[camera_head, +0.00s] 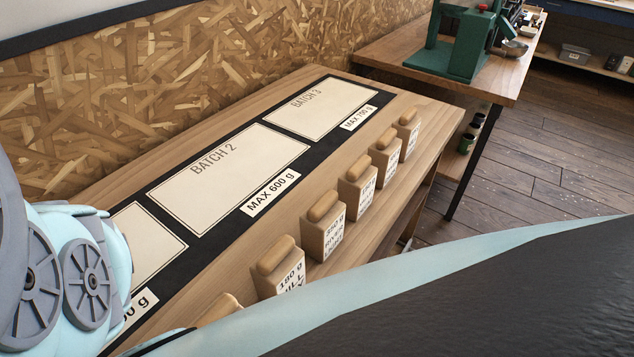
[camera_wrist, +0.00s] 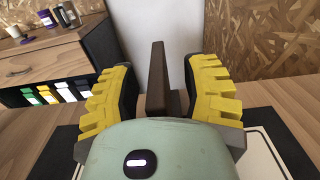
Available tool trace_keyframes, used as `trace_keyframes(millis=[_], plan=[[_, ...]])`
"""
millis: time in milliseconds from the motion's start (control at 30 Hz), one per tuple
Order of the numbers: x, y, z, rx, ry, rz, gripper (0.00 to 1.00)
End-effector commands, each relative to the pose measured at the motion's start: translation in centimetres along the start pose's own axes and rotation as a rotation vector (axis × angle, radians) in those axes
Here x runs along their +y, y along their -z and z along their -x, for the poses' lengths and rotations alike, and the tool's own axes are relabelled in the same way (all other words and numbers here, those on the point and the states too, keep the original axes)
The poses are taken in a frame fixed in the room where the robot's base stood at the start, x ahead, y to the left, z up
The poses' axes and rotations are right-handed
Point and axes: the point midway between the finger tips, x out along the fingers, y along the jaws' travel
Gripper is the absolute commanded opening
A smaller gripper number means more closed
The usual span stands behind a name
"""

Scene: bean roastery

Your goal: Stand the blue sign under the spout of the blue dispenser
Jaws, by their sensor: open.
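No blue sign and no blue dispenser can be made out in either view. My gripper (camera_wrist: 158,75) shows in the wrist view, its two yellow ribbed fingers with dark inner pads spread apart. A dark brown upright piece (camera_wrist: 157,65) stands in the gap between the fingers, in line with them. I cannot tell what it is or whether it touches either finger. In the head view the gripper itself is not visible.
A wooden table (camera_head: 215,277) carries a black batch mat (camera_head: 300,139) with cream panels. Several knobbed wooden blocks (camera_head: 322,232) with gram labels line its front edge. A green machine (camera_head: 465,42) stands on the table behind. The wrist view shows a wooden cabinet (camera_wrist: 50,65) at left.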

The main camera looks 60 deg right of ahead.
Motion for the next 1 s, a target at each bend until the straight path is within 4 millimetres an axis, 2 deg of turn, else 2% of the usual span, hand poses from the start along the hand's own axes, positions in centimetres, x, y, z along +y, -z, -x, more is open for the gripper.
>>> trace_keyframes(millis=[200,667,1000], plan=[[-0.01,0.04,-0.02,0.001,0.001,-0.001,0.48],[-0.01,0.05,0.02,0.001,0.001,-0.001,0.01],[-0.02,0.06,0.04,0.001,0.002,-0.001,0.0]])
